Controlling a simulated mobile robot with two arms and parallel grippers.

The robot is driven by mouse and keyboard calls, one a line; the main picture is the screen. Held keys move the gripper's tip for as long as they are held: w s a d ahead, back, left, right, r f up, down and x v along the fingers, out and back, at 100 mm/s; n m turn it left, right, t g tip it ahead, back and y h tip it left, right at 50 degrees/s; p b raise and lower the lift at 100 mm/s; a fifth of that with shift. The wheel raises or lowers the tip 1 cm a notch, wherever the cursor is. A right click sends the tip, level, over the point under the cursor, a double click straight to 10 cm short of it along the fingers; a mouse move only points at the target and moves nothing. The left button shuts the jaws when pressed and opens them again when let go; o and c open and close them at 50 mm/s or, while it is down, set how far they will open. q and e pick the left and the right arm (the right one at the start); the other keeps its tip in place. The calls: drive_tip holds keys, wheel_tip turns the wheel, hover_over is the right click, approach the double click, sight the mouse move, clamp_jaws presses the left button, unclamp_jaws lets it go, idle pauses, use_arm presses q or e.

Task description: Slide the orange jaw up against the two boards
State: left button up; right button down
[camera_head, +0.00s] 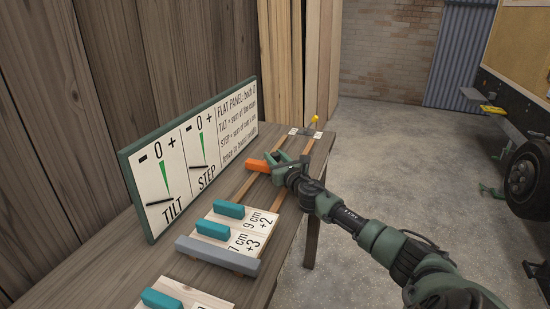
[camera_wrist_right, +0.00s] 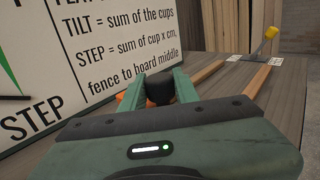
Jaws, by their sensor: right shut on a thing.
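The orange jaw (camera_head: 257,165) lies across two wooden rails on the bench, partly hidden by my right gripper. My right gripper (camera_head: 273,159) is shut on the jaw's black knob (camera_wrist_right: 160,88); bits of orange show behind the fingers in the wrist view. Two pale boards lie side by side nearer the camera, one marked 9 cm +2 (camera_head: 259,222) and one marked 7 cm +3 (camera_head: 240,244), each with a teal block on top. A clear gap separates the jaw from the 9 cm board. My left gripper is not in view.
A grey fence (camera_head: 218,257) borders the 7 cm board's near side. Another board with a teal block (camera_head: 160,299) lies nearer. A TILT/STEP panel (camera_head: 185,160) stands along the bench's left. A yellow-handled lever (camera_head: 315,122) sits at the rails' far end. Floor at right is open.

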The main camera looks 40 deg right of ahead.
idle(0.9)
drive_tip(key=s+a+p, duration=0.1)
drive_tip(key=a, duration=0.2)
drive_tip(key=s+a+p, duration=0.2)
drive_tip(key=a, duration=0.1)
drive_tip(key=s+a+p, duration=0.1)
drive_tip(key=a, duration=0.2)
drive_tip(key=shift+s+p, duration=0.3)
drive_tip(key=shift+s, duration=0.05)
drive_tip(key=c, duration=1.1)
unclamp_jaws()
drive_tip(key=shift+o, duration=0.2)
drive_tip(key=shift+d, duration=0.1)
wheel_tip(320, 180, up, 20)
drive_tip(key=p, duration=0.3)
